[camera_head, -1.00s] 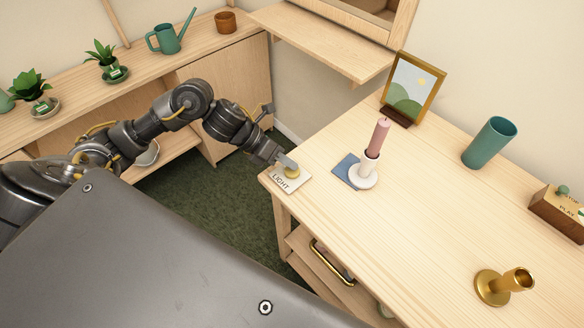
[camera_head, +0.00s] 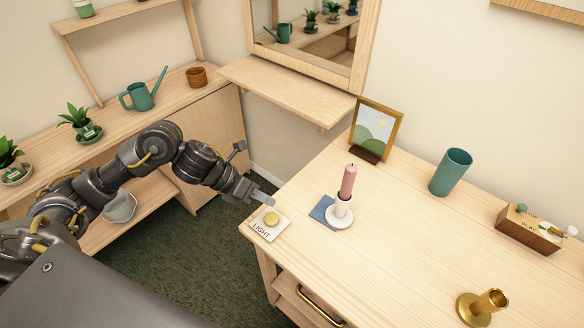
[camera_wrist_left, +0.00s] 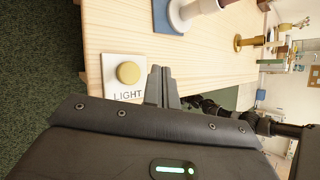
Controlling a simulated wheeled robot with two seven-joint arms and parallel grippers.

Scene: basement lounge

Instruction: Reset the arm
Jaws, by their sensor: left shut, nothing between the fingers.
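My left arm comes in from the left in the head view, and its gripper (camera_head: 262,199) is shut and empty. It is just off the corner of the wooden table (camera_head: 390,235), above and behind a white plate labelled LIGHT with a round yellow button (camera_head: 271,219). In the left wrist view the shut fingers (camera_wrist_left: 161,72) point at the table, beside the yellow button (camera_wrist_left: 128,72), apart from it in the picture. My right gripper is in neither view.
A pink candle (camera_head: 348,182) in a white holder stands partly on a blue square (camera_head: 322,212). A picture frame (camera_head: 376,130), teal cup (camera_head: 450,172), wooden box (camera_head: 530,228) and brass holder (camera_head: 482,306) stand on the table. A shelf with plants and a watering can (camera_head: 142,97) is behind the arm.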

